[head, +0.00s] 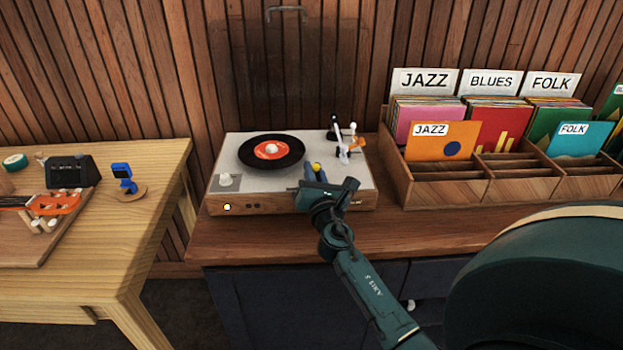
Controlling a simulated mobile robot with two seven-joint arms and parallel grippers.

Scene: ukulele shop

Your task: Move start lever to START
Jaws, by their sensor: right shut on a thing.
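The record player (240,192) stands on the wooden counter, with a black record (252,155) with a red label on its top. Any START marking is hidden or too small to read. The tonearm (343,152) stands behind the gripper. My left gripper is not in view.
A wooden record crate (440,188) with JAZZ, BLUES and FOLK cards stands close on the right. On the left, a light wooden table (120,235) holds an orange headstock (54,204), a black box (70,172) and a blue clip (123,176). The counter front (260,238) is clear.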

